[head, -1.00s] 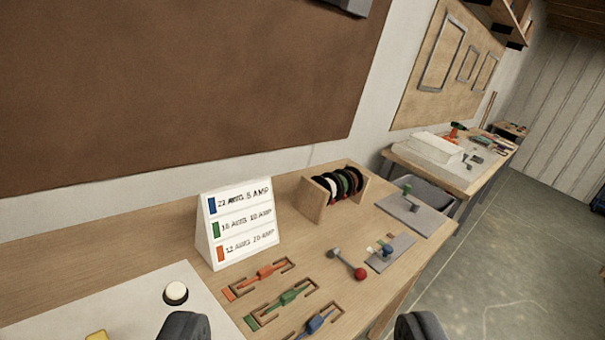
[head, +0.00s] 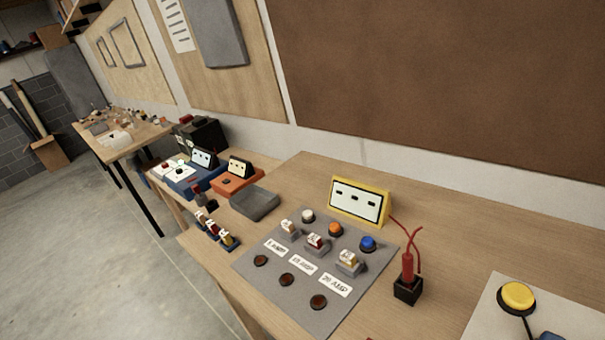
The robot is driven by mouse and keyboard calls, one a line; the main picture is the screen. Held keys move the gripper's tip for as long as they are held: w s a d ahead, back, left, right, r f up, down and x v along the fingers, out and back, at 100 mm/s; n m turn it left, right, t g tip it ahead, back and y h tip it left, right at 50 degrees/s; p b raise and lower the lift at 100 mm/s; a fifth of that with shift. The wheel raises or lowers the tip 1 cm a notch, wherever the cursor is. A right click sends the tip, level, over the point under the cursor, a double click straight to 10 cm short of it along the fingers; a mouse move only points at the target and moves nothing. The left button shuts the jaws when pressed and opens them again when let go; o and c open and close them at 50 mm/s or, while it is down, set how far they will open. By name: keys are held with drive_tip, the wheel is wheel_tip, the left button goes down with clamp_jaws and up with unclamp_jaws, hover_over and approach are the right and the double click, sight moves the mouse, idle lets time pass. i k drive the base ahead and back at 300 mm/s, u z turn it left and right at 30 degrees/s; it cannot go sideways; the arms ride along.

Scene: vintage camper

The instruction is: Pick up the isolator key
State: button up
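I cannot pick out anything that is clearly the isolator key in the head view. A red probe-like handle (head: 407,268) with red wires stands upright in a black block (head: 407,291) on the bench. The wires run towards a yellow-framed meter (head: 386,199). A large yellow button (head: 517,296) sits on a pale panel at the lower right, with part of a blue thing (head: 553,337) cut off at the bottom edge.
A grey panel (head: 300,317) holds coloured buttons, fuse-like pieces, amp labels and dark red discs. A grey tray (head: 255,203) and several small coloured pieces (head: 213,230) lie left of it. Blue and orange units stand farther back. Open floor (head: 90,250) lies left of the bench.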

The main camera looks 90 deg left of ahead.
sight(195, 188)
drive_tip(key=u, duration=3.05)
drive_tip(key=k, duration=0.8)
drive_tip(key=i, duration=1.05)
drive_tip(key=z, duration=0.1)
